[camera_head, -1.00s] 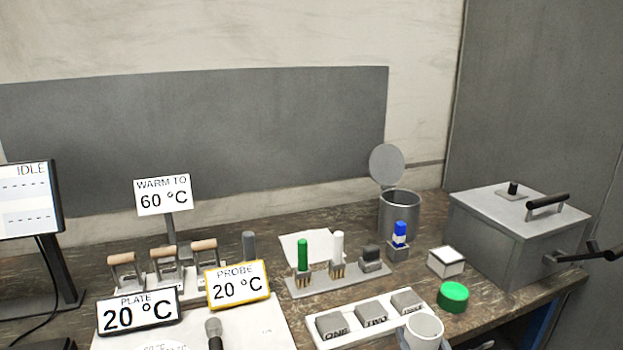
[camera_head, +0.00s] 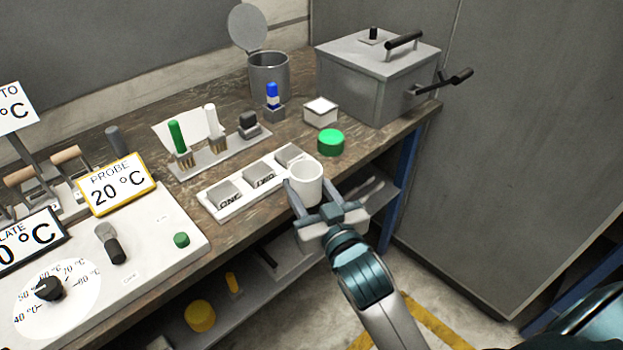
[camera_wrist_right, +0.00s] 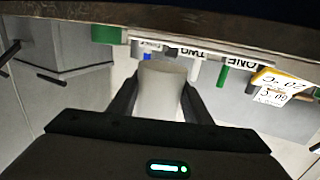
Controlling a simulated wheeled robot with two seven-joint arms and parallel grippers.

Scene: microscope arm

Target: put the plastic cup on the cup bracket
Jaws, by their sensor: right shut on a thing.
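A white plastic cup (camera_head: 305,182) is held upright between the fingers of my right gripper (camera_head: 312,200), at the front edge of the bench. My right gripper is shut on it. In the right wrist view the cup (camera_wrist_right: 162,92) sits between the two dark fingers (camera_wrist_right: 160,100). The cup covers part of the white tray with blocks labelled ONE and TWO. I cannot make out which thing is the cup bracket. My left gripper is not in view.
The white block tray (camera_head: 215,203) lies just left of the cup. A green round lid (camera_head: 331,142), a small white box (camera_head: 321,111) and a large grey lidded box (camera_head: 370,75) stand behind. A control panel (camera_head: 150,255) fills the left front. Open floor lies to the right.

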